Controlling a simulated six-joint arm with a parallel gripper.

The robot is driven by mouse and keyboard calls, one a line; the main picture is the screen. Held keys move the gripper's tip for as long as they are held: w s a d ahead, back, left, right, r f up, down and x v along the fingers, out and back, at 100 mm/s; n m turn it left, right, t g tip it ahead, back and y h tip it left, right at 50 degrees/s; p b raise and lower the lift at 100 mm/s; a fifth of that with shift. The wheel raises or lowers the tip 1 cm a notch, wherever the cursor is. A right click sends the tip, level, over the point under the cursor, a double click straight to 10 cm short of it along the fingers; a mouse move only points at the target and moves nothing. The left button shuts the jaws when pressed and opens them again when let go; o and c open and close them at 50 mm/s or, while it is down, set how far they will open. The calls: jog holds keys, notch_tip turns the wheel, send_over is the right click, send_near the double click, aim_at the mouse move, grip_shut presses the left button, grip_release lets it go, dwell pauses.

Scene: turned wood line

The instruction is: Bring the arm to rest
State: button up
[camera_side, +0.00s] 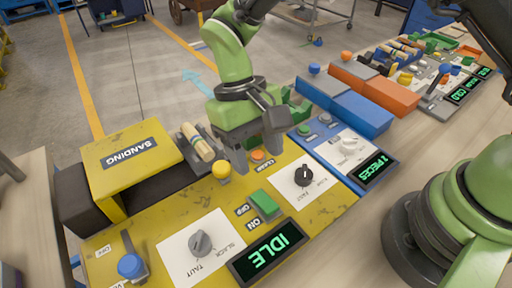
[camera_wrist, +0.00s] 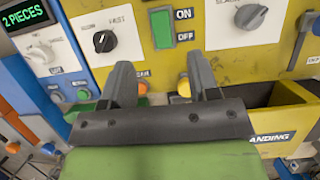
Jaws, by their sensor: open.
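My gripper (camera_side: 257,160) is open and empty, pointing down over the yellow sanding panel (camera_side: 180,218). Its two fingers stand apart near the orange clamp button (camera_side: 257,156); contact cannot be told. In the wrist view my gripper (camera_wrist: 159,75) also shows nothing between its fingers, with part of the orange button (camera_wrist: 184,87) beside one finger. The green ON/OFF switch (camera_side: 265,203) lies in front of the gripper, and the yellow button (camera_side: 221,170) is to its left. The panel's display (camera_side: 268,252) reads IDLE.
A turned wood piece (camera_side: 197,142) sits beside the yellow SANDING housing (camera_side: 130,158). Knobs (camera_side: 200,243) and a blue-capped lever (camera_side: 131,266) stick up from the panel. A blue panel (camera_side: 330,140) with a "2 PIECES" display and bins (camera_side: 362,114) stand right. Open air lies above the panel's front.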

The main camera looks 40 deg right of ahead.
jog(key=s+d+r+m+t+y, duration=0.2)
jog(key=d+r+t, duration=0.45)
jog(key=r, duration=0.85)
jog(key=s+d+r+m+t, duration=0.2)
jog(key=s+d+r+t, duration=0.3)
jog(key=s+d, duration=0.4)
jog(key=shift+s+d, duration=0.15)
jog(key=shift+s, duration=0.4)
